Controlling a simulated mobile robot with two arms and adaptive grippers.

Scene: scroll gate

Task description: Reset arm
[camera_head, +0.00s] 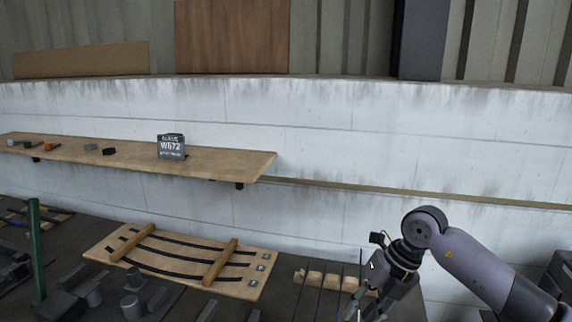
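My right arm comes in from the right edge, bent at a grey elbow joint. My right gripper (367,304) hangs low at the bottom of the view, pointing down and to the left. Its fingertips are small and dark near the bottom edge, so I cannot tell whether it is open or shut. It is just right of a small wooden rack with slots (325,281). My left gripper is not in view.
A wooden wall shelf (232,164) carries a grey sign block (171,146) and several small items. Below lie a wooden board with dark curved strips (188,262), grey cylinders and blocks (131,306), and a green post (36,250). A pale concrete wall (330,130) stands behind.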

